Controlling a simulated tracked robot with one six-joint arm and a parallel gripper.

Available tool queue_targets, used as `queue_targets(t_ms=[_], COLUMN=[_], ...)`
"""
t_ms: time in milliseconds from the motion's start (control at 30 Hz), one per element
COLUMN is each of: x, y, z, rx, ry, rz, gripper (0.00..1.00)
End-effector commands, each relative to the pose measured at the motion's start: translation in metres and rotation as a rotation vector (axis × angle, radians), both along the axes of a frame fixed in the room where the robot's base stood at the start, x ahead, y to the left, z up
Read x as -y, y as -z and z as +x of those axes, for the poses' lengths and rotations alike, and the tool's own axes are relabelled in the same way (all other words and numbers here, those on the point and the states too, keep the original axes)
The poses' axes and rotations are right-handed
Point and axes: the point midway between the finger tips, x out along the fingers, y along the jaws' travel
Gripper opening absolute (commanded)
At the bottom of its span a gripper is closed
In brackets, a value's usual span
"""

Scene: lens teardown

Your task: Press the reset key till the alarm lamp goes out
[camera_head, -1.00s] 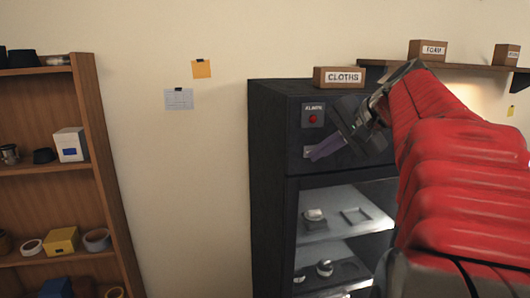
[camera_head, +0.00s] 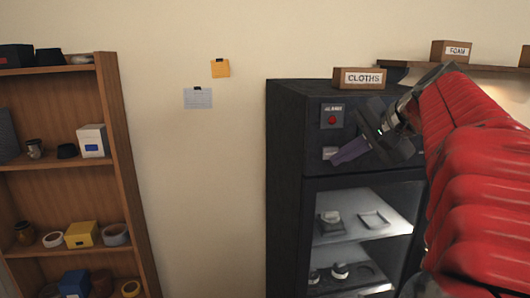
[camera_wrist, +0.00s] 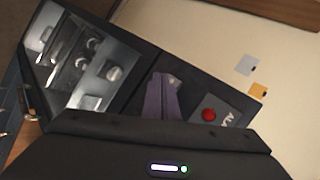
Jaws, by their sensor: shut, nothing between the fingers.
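The alarm lamp (camera_head: 332,119) is a red dome on a labelled plate on the dark cabinet's upper front. It also shows red in the wrist view (camera_wrist: 209,115); I cannot tell for certain whether it is lit. Below it in the head view is a small pale plate (camera_head: 329,153), which seems to carry the reset key. My gripper (camera_head: 335,160) has purple fingers, shut and empty, with the tips close to that plate. In the wrist view the fingers (camera_wrist: 161,90) overlap the plate and hide part of it. I cannot tell whether they touch the key.
The dark cabinet (camera_head: 285,180) has a lit, glazed lower part with small items on shelves. A CLOTHS box (camera_head: 359,78) stands on top. A wall shelf (camera_head: 480,69) runs behind my arm.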

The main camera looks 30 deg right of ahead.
Motion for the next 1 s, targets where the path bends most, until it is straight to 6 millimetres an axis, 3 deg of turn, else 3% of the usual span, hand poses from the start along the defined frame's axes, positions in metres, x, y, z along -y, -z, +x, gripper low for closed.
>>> queue_targets(t_ms=[733, 1000], x=[-0.013, -0.014], y=[0.000, 0.000], z=[-0.044, -0.048], rx=[-0.001, 0.000], ry=[0.002, 0.000], rz=[0.000, 0.000], gripper=[0.00, 0.00])
